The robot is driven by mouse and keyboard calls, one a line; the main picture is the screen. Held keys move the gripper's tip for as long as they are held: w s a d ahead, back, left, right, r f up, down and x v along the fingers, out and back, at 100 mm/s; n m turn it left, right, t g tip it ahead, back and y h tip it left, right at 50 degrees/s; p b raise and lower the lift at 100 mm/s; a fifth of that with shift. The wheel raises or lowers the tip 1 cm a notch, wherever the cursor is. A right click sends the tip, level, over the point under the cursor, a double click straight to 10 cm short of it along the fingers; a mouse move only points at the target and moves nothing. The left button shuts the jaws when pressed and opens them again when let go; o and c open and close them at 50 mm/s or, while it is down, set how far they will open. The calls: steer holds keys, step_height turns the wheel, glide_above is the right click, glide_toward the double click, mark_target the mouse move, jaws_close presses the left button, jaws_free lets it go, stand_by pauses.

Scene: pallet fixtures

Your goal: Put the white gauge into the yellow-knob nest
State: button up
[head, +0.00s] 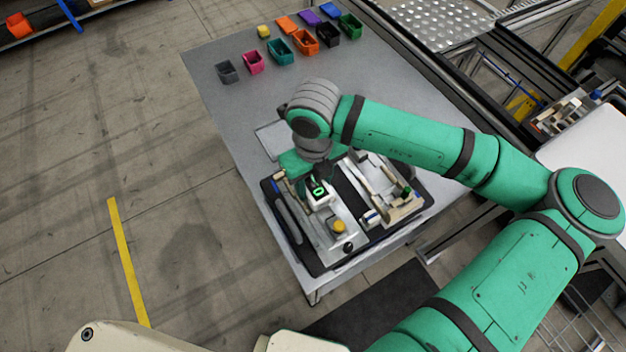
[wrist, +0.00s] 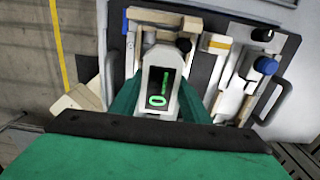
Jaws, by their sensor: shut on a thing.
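The white gauge (head: 322,204) has a black screen with a green digit. It also shows in the wrist view (wrist: 149,67), upright in the picture between two teal fingers. My gripper (head: 317,190) is shut on it, over the left part of the dark pallet. The yellow knob (head: 339,226) is on a pale fixture just in front of the gauge in the head view. I cannot make out the yellow knob in the wrist view. The gauge's underside is hidden, so I cannot tell whether it touches the fixture.
The dark pallet (head: 309,258) carries other pale fixtures on its right, with a green knob (head: 406,191) and a blue knob (wrist: 265,65). A black knob (head: 348,247) is near the front edge. Several coloured bins stand at the table's back. The table's (head: 222,110) left side is clear.

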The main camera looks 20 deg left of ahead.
steer(key=shift+f, duration=0.75)
steer(key=o, duration=1.3)
steer(key=shift+c, duration=0.2)
step_height(320, 180, up, 11)
steer(key=shift+f, duration=0.15)
